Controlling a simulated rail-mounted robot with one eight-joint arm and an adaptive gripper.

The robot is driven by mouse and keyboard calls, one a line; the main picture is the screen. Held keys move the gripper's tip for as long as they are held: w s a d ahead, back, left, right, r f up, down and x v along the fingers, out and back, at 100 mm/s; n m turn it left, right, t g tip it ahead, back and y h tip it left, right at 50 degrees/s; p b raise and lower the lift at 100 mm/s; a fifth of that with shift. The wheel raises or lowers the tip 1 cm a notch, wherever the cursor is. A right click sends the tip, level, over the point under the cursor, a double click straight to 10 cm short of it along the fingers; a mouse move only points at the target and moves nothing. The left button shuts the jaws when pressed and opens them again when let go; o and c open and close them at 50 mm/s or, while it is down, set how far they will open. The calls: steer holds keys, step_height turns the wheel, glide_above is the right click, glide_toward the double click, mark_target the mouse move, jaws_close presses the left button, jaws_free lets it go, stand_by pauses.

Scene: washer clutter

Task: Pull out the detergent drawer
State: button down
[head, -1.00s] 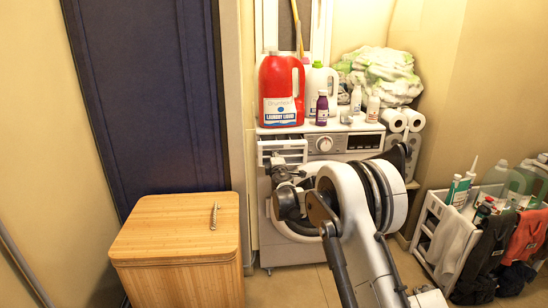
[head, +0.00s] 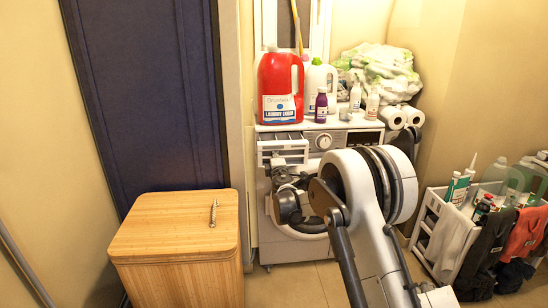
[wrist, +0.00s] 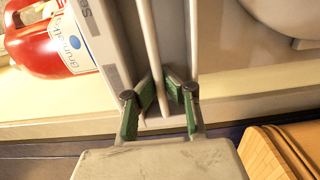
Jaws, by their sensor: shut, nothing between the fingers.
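The white detergent drawer (head: 283,152) is at the upper left of the washer front (head: 350,137), left of the round dial, and its divided front stands out from the panel. In the wrist view, pale drawer parts (wrist: 176,30) fill the upper middle, with a thin white bar running down between them. My gripper (wrist: 165,78) has green-padded fingers, shut with nothing held, right at these pale parts. I cannot tell whether the fingers touch them. In the head view, my arm hides much of the washer door, and the fingertips are hard to make out below the drawer.
A red laundry bottle (head: 281,88), a white bottle (head: 318,77) and smaller bottles stand on the washer top. A wooden box (head: 176,245) with a small metal item stands at front left. A white crate (head: 430,225) with bottles and cloths is at right. Some floor is clear in front.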

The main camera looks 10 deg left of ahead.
steer(key=shift+s+d, duration=0.2)
steer(key=shift+s, duration=0.4)
steer(key=shift+v, duration=1.5)
steer(key=c, duration=2.1)
jaws_free()
steer(key=shift+f, duration=0.1)
steer(key=shift+b+v, duration=0.3)
steer(key=shift+v, duration=2.65)
